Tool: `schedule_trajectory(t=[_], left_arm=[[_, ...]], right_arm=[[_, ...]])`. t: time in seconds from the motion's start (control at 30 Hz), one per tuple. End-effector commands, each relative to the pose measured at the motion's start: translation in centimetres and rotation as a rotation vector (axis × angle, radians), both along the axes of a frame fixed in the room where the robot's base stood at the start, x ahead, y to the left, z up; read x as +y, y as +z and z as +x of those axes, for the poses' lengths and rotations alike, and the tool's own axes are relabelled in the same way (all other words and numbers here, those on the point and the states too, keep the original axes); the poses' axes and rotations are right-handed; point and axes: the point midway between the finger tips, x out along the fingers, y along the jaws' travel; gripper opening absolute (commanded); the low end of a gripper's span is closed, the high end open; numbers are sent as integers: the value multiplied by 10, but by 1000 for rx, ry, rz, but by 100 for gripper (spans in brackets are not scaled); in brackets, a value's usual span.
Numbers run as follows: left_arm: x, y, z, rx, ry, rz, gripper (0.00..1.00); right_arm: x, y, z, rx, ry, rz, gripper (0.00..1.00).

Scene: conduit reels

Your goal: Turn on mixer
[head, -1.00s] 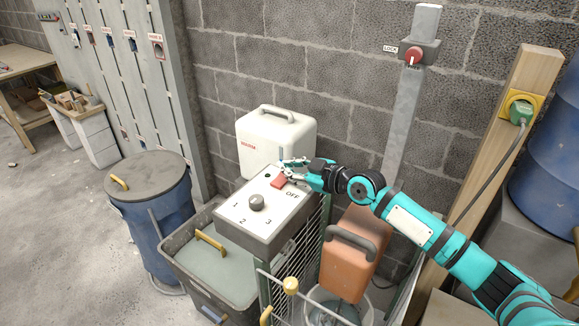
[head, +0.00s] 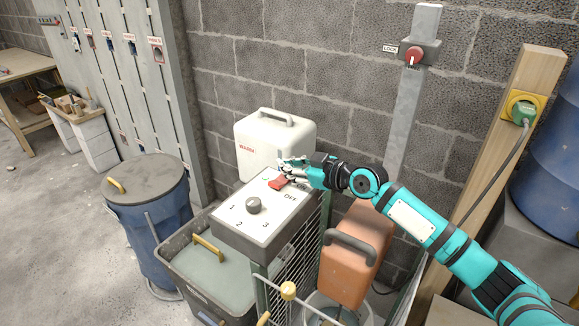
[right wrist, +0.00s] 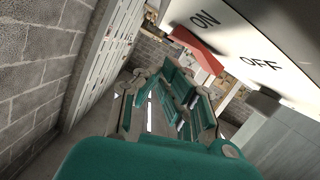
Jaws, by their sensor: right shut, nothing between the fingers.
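The grey control box (head: 238,225) has a pale top with a round knob (head: 253,205), numbers, an OFF label and a red switch (head: 277,183). The red switch also shows in the right wrist view (right wrist: 196,49), between the ON and OFF labels; I cannot tell which way it is set. My right gripper (head: 285,165) is shut and empty at the switch's far side, close to it; contact is unclear. Its fingers (right wrist: 180,100) show below the switch in the wrist view. An orange housing with a handle (head: 347,268) sits over a pale bucket (head: 371,312). My left gripper is out of view.
A white canister (head: 275,144) stands behind the control box. A grey bin (head: 205,275) and a blue barrel (head: 150,205) stand left. A red rotary switch marked LOCK (head: 412,55) is on a post. Open floor lies far left.

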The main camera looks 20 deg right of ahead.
Motion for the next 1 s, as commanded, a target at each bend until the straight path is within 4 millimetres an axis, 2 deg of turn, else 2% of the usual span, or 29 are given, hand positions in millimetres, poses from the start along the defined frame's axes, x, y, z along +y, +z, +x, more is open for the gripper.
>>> schedule_trajectory(t=[0.03, 0.13, 0.17, 0.2, 0.5, 0.6, 0.77, 1.0], left_arm=[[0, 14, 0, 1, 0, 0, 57], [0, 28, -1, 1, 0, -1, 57], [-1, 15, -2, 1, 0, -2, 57], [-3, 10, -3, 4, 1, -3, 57], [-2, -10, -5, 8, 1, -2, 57], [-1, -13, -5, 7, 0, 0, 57], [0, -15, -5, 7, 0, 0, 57], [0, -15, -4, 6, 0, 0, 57]], right_arm=[[2, 17, 1, -4, 0, 0, 0], [6, 34, 1, -3, -1, 3, 0], [-1, 23, -6, -2, -2, -2, 0], [-7, 23, -13, -2, -3, -2, 0], [-40, 38, -59, -3, -2, -3, 0], [-48, 42, -68, -3, -3, 0, 0], [-53, 47, -76, -3, -1, 2, 0], [-53, 48, -76, -3, -1, 3, 0]])
